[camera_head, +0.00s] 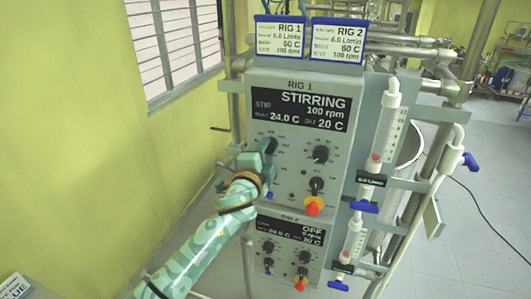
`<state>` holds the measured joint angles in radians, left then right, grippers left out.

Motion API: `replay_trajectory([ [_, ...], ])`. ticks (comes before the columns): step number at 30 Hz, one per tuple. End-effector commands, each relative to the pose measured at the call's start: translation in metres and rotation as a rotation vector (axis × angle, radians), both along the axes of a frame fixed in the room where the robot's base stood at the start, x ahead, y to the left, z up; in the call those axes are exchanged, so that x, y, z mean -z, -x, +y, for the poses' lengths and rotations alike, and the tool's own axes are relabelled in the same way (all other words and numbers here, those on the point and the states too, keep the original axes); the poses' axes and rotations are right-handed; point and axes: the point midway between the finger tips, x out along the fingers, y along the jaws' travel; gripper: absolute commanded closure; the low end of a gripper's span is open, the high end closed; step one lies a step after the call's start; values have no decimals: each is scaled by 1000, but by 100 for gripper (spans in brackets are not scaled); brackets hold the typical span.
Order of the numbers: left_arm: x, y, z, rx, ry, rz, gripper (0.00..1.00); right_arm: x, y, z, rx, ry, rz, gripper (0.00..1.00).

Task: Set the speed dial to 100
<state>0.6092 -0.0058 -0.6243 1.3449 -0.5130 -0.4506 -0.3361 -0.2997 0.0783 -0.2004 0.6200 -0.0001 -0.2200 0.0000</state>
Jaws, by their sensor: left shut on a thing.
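The RIG 1 control panel (297,190) stands upright in the middle. Its display (300,107) reads STIRRING, 100 rpm, 24.0 C and 20 C. My left gripper (266,149) is at the panel's upper left dial (271,144), shut on it. The gripper hides most of this dial, so its pointer cannot be read. A second black dial (321,154) sits to the right of it, apart from the gripper. My right gripper is not in view.
Below are a black knob (317,184), a red-and-yellow button (312,206) and the RIG 2 panel (290,250), whose display reads OFF. Cards (280,37) on top read 100 rpm. A flowmeter tube (386,120) with a blue valve (364,206) stands to the right.

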Motion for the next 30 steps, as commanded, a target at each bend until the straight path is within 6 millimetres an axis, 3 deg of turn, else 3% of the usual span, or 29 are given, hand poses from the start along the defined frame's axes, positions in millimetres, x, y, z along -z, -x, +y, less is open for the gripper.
replay_trajectory([
  [5, 0, -1, 1, -3, -1, 0, 87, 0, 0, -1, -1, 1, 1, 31],
  [6, 0, -1, 1, -3, -1, 0, 61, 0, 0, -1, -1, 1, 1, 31],
  [8, 0, -1, 1, -2, -1, 0, 45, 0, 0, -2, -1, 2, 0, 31],
  [9, 0, -1, 1, -2, 0, 0, 42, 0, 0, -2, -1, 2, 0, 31],
  [20, 1, 6, 3, -2, 0, -1, 42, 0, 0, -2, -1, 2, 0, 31],
  [26, 4, 41, 14, -1, 0, 0, 42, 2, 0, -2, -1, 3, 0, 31],
  [30, 7, 79, 26, 1, 2, 1, 42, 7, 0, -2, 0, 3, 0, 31],
])
